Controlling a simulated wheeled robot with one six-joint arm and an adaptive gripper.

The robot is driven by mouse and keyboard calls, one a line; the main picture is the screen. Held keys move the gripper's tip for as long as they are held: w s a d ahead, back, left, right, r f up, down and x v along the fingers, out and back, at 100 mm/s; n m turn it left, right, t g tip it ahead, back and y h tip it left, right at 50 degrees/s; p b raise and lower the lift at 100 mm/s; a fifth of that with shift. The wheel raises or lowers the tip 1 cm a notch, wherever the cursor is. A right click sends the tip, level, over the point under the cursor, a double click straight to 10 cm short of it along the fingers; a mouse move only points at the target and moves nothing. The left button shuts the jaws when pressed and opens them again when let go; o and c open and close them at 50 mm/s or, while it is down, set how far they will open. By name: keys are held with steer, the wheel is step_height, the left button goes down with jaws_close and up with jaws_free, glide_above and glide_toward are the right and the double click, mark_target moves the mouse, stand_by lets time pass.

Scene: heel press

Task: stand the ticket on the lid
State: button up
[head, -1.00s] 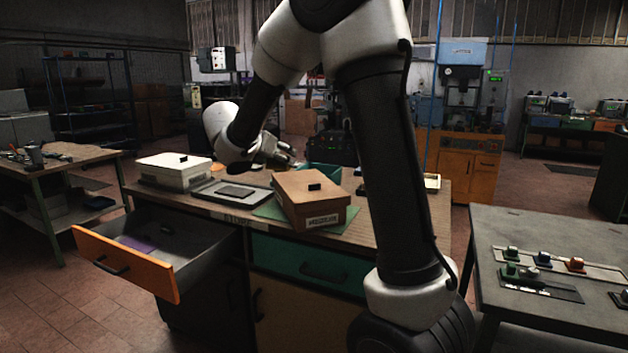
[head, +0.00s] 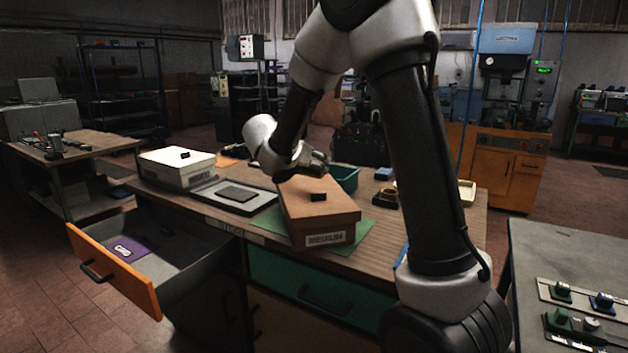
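A brown box (head: 325,225) with a front label that seems to read "MEDIUM" stands on the wooden bench. A small black block (head: 318,197) sits on its lid. A white box (head: 178,173) at the bench's left end also has a small black block (head: 185,154) on its lid. A purple card (head: 127,248) with pale lettering lies in the open drawer; I cannot tell whether it is the ticket. My gripper (head: 318,166) is at the far end of the brown box, low over the bench. Its fingers are small and dark, so their opening and any held thing are unclear.
The orange-fronted drawer (head: 112,270) stands open at the bench's left front. A grey tray with a dark plate (head: 238,194) lies between the boxes. A green mat (head: 365,232) is under the brown box. A green bin (head: 345,178) stands behind it.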

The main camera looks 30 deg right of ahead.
mark_target(310, 176)
steer(key=shift+f, duration=2.3)
steer(key=o, duration=0.7)
steer(key=shift+f, duration=0.1)
